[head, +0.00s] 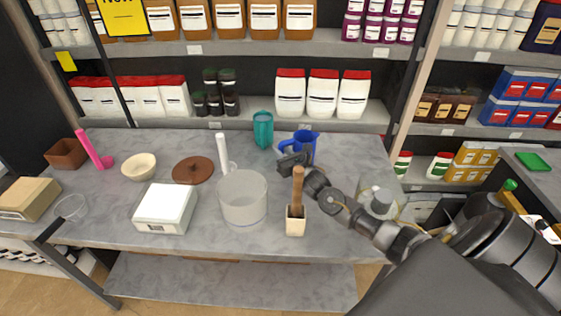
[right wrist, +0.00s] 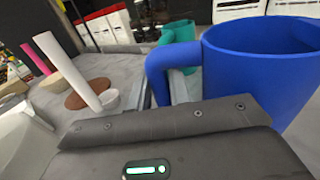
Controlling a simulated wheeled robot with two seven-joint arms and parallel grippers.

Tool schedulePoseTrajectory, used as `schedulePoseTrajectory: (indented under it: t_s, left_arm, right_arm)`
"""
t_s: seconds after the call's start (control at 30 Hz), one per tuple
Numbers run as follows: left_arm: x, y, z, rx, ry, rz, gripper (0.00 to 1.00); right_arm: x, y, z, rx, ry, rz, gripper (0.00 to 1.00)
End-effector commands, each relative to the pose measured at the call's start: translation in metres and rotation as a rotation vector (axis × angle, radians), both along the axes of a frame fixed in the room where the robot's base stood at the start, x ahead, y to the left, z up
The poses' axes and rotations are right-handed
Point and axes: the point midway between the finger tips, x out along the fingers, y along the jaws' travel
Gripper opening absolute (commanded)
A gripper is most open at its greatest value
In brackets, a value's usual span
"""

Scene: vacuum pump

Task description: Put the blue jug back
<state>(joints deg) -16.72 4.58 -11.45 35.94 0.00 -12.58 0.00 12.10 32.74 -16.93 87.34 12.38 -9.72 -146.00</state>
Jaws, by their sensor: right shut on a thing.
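The blue jug (head: 303,143) stands upright at the back of the grey table, right of the teal jug (head: 263,129). I cannot tell whether its base touches the table. My right gripper (head: 291,159) is shut on its handle, at the jug's left front side. In the right wrist view the blue jug (right wrist: 262,62) fills the right side, with its handle between my fingers (right wrist: 165,92). The teal jug (right wrist: 180,38) shows behind the handle. My left gripper is not in view.
A glass vessel (head: 376,202) is near my right forearm. Stocked shelves (head: 358,106) rise behind.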

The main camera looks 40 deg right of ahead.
Motion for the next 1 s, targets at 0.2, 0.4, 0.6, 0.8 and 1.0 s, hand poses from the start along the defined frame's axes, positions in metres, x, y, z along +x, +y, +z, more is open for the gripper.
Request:
schedulePoseTrajectory:
  t_s: [0.2, 0.4, 0.6, 0.8, 1.0]
  left_arm:
    - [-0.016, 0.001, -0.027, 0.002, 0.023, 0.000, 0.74]
    - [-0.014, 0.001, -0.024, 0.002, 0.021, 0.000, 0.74]
    - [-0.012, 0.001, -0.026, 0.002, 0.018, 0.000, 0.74]
    - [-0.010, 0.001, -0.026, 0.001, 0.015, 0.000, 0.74]
    - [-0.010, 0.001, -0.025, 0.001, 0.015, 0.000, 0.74]
  right_arm:
    - [0.001, 0.000, -0.029, 0.000, -0.004, -0.001, 0.00]
    - [0.001, 0.000, -0.026, 0.000, -0.003, 0.001, 0.00]
    - [0.000, 0.001, -0.031, 0.000, 0.001, 0.001, 0.23]
    - [0.000, 0.001, -0.030, 0.001, 0.001, 0.001, 0.41]
    - [0.000, 0.001, -0.030, 0.001, 0.001, 0.001, 0.41]
